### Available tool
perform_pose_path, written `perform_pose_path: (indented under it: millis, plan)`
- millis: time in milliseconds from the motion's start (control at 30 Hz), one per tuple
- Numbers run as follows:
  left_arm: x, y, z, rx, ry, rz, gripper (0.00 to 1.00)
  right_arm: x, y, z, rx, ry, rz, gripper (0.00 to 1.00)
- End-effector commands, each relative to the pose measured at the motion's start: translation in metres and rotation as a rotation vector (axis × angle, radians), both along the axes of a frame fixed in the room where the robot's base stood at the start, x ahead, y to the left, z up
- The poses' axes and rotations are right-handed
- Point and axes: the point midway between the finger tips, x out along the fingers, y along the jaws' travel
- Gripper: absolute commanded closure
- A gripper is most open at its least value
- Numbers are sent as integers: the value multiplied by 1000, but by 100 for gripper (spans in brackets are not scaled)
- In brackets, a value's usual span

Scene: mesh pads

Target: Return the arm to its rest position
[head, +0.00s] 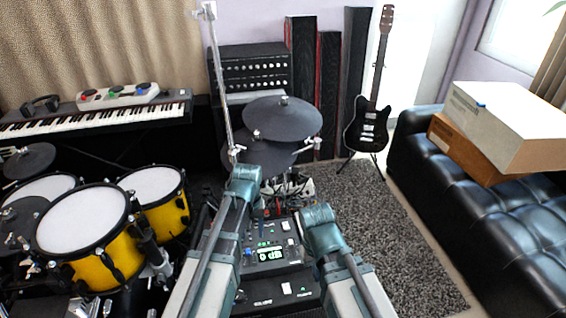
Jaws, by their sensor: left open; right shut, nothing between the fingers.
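My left arm (215,250) comes up from the bottom of the head view and ends in a teal joint near the middle. My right arm (341,262) comes up beside it on the right, and its teal joint sits lower in the picture. I cannot make out the fingers of either gripper. No object is seen held by either arm. A dark drum module (284,295) with a lit green screen shows between the two arms.
Yellow drums with white mesh pads (84,219) stand at left, close to my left arm. Dark cymbals (282,116) on stands are ahead. A keyboard (100,118) is behind left. A grey rug (385,235), guitar (368,128) and black sofa (450,185) with boxes (510,125) are at right.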

Motion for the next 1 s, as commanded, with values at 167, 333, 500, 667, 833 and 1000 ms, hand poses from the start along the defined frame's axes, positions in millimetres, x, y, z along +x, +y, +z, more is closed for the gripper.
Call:
perform_pose_path:
  millis: [167, 333, 500, 667, 833, 1000]
  plan:
    - [-71, -47, 0, 38, 22, -243, 49, 0, 0, 0, 0, 0, 0, 100]
    - [-121, -74, 1, 70, 39, -441, 49, 0, 0, 0, 0, 0, 0, 100]
    - [-128, -79, 34, 80, 46, -490, 49, 0, 0, 32, 0, 0, 0, 100]
    - [-127, -79, 67, 79, 45, -488, 49, 0, 0, 65, 0, 0, 0, 100]
    - [-127, -79, 113, 79, 45, -487, 49, 0, 0, 112, 0, 0, -1, 100]
    - [-127, -79, 159, 79, 45, -486, 49, 0, 0, 158, 0, 0, -1, 100]
